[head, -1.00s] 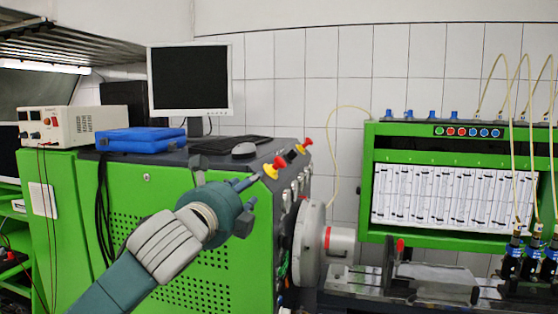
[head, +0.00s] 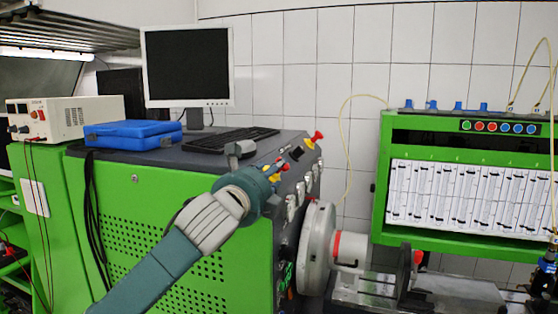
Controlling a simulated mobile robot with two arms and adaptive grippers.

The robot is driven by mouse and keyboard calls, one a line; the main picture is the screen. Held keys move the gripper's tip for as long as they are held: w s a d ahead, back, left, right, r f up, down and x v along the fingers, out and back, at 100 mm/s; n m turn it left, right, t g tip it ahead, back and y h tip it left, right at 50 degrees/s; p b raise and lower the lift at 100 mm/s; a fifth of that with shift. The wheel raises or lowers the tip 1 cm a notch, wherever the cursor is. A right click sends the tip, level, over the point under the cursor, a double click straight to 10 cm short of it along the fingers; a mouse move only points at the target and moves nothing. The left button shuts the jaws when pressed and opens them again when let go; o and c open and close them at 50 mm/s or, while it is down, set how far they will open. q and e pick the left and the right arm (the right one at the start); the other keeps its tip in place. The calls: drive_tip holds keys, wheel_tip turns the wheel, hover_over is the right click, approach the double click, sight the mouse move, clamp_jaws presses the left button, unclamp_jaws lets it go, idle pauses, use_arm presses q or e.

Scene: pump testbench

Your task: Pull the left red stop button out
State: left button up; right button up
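The left red stop button (head: 280,164) with its yellow base sits on the sloped edge of the green test bench cabinet. It is partly hidden by my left gripper (head: 266,175), which comes in from the lower left and is right in front of it. From this view I cannot tell whether the fingers touch the button or how far they are closed. The other red stop button (head: 317,137), on a yellow base, stands farther back to the right and is free. My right gripper is not in view.
On the cabinet top are a blue case (head: 133,134), a monitor (head: 187,67) and a keyboard (head: 230,139). A grey round flange (head: 318,248) is to the right of the cabinet. A green rack with charts (head: 470,197) stands farther right.

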use_arm(q)
drive_tip(key=p+x, duration=0.2)
drive_tip(key=x, duration=0.3)
drive_tip(key=shift+w+d+f, duration=0.15)
drive_tip(key=shift+w+d, duration=0.05)
drive_tip(key=shift+w, duration=0.25)
drive_tip(key=c, duration=0.3)
clamp_jaws()
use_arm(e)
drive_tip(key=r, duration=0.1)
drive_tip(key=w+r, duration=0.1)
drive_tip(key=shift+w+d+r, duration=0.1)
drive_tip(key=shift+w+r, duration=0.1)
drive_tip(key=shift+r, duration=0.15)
